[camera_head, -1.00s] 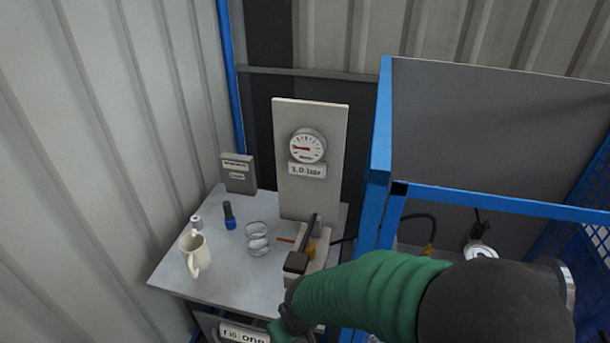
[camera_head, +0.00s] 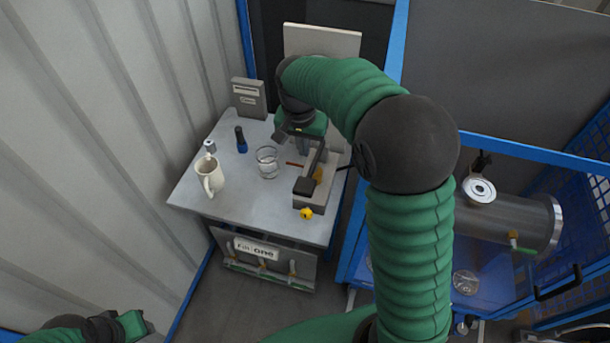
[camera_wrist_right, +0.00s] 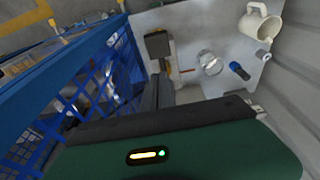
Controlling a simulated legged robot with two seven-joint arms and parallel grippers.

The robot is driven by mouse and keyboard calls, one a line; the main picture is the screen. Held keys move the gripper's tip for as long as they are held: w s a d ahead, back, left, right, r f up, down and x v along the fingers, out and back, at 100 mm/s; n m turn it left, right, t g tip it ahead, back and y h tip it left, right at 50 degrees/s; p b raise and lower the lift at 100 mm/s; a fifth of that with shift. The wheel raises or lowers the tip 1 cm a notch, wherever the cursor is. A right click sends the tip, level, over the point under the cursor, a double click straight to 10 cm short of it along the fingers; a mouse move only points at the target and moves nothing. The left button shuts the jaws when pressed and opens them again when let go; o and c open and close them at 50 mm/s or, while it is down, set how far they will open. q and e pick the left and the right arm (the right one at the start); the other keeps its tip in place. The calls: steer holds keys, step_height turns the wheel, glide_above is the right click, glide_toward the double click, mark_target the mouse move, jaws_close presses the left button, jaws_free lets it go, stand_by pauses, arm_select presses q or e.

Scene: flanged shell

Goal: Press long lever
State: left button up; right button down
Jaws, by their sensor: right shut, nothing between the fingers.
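The long lever (camera_head: 314,166) is a dark bar with a black block at its near end, on a small beige base (camera_head: 318,192) at the right of the metal table. In the right wrist view its black end (camera_wrist_right: 158,44) shows near the top. My right gripper (camera_head: 303,146) is shut and empty, pointing down near the lever's far end; I cannot tell whether it touches the lever. Its housing hides much of the wrist view. My left gripper (camera_head: 132,322) is at the bottom left, far from the table; its jaws are unclear.
A mug (camera_head: 209,177), a blue-black cylinder (camera_head: 241,140) and a glass (camera_head: 267,162) stand on the table (camera_head: 240,205) left of the lever. A grey box (camera_head: 249,98) and an upright panel (camera_head: 322,42) stand behind. A blue frame (camera_head: 530,153) is close on the right.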

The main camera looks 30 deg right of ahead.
steer(key=p, duration=0.4)
glide_toward(305, 183)
steer(key=f, duration=0.1)
steer(key=d+f, duration=0.1)
steer(key=f, duration=0.1)
steer(key=w+f, duration=0.1)
steer(key=f, duration=0.1)
steer(key=shift+d+f, duration=0.1)
steer(key=shift+d, duration=0.05)
steer(key=shift+s+f, duration=0.1)
steer(key=shift+f, duration=0.35)
